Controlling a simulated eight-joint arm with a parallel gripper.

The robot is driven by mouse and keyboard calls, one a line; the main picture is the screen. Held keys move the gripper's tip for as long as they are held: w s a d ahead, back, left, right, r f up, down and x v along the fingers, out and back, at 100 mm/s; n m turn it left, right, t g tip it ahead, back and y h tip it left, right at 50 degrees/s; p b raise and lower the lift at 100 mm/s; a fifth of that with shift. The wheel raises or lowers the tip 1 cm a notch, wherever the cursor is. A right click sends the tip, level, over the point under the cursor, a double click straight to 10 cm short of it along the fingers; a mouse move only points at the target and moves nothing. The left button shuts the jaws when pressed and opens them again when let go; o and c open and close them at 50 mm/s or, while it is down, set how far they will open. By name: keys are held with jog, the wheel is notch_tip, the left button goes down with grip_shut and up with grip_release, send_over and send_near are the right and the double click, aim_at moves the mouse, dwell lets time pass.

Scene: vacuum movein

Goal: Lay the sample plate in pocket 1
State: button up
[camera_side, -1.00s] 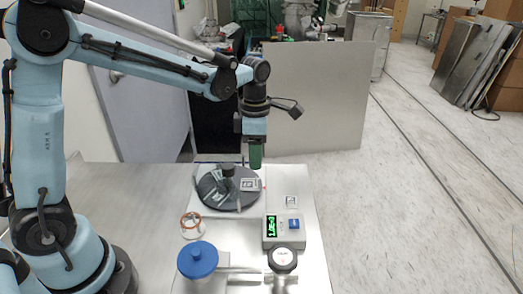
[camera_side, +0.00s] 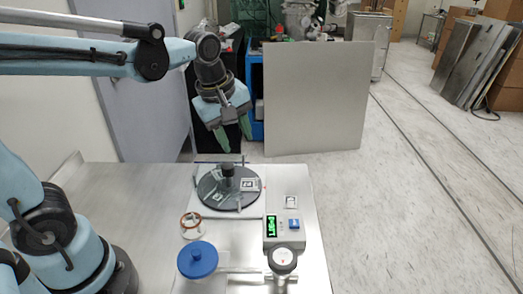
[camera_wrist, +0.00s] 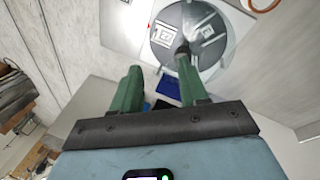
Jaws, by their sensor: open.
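My gripper (camera_side: 234,138) hangs tilted above the back of a dark round disc (camera_side: 208,187), open with nothing between its green fingers. In the wrist view the open fingers (camera_wrist: 160,68) point toward the same disc (camera_wrist: 168,53). The disc carries an upright black knob (camera_side: 228,171) and light square markings. One white square with a dark frame (camera_side: 250,184) lies at the disc's right side. Another small pale square (camera_side: 291,201) lies on the table to the right of the disc.
A blue-lidded jar (camera_side: 197,259), a copper-coloured ring (camera_side: 191,224) and a round gauge (camera_side: 283,259) are in front of the disc. The table's left part is clear.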

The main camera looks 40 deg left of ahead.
jog(key=s+f+m+t, duration=0.2)
jog(key=s+m+t, duration=0.2)
jog(key=m, duration=1.1)
jog(key=shift+s+a+f, duration=0.15)
jog(key=shift+s+f, duration=0.05)
jog(key=shift+s, duration=0.9)
